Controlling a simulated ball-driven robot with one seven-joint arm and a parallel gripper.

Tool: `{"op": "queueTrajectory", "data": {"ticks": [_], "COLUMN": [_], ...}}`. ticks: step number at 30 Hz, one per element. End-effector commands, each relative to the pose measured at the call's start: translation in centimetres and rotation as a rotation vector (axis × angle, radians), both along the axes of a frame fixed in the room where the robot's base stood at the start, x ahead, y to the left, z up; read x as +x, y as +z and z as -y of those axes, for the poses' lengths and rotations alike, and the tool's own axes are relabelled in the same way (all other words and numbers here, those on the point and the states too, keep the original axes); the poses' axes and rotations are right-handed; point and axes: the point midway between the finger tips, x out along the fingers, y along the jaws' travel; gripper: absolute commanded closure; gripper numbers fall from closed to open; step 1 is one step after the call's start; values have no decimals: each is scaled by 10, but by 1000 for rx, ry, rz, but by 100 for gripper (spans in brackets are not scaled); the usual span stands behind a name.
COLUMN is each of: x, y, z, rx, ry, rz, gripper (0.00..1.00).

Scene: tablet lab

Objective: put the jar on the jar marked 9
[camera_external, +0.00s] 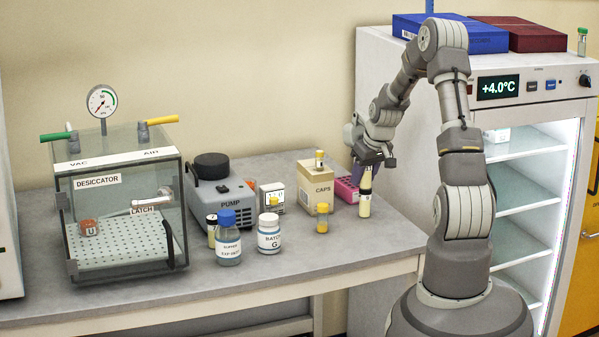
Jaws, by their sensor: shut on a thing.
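My gripper (367,165) is at the right end of the bench, pointing down and shut on a small pale jar (366,179). Its fingers partly hide the jar. No number is readable on the lower jar. A similar black-capped jar (211,237) stands at the left, partly hidden behind a blue-capped bottle.
A pink rack (345,191) and a CAPS box (315,190) stand left of my gripper. A yellow-capped jar (322,221), a BATCH G bottle (268,238), a blue-capped bottle (228,243), a pump (222,198) and a desiccator (120,205) stand farther left. The front right bench is clear.

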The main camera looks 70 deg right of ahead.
Motion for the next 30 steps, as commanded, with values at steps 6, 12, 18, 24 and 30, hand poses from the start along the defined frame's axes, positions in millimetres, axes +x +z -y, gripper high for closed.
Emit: {"op": "queueTrajectory", "data": {"ticks": [6,12,18,24,30], "x": [0,0,0,-4,-19], "y": [-2,-2,-2,16,60], "z": [0,0,0,-3,-12], "rx": [0,0,0,-2,-3], "ry": [0,0,0,0,-1], "rz": [0,0,0,1,1], "gripper": [92,35,35,35,35]}}
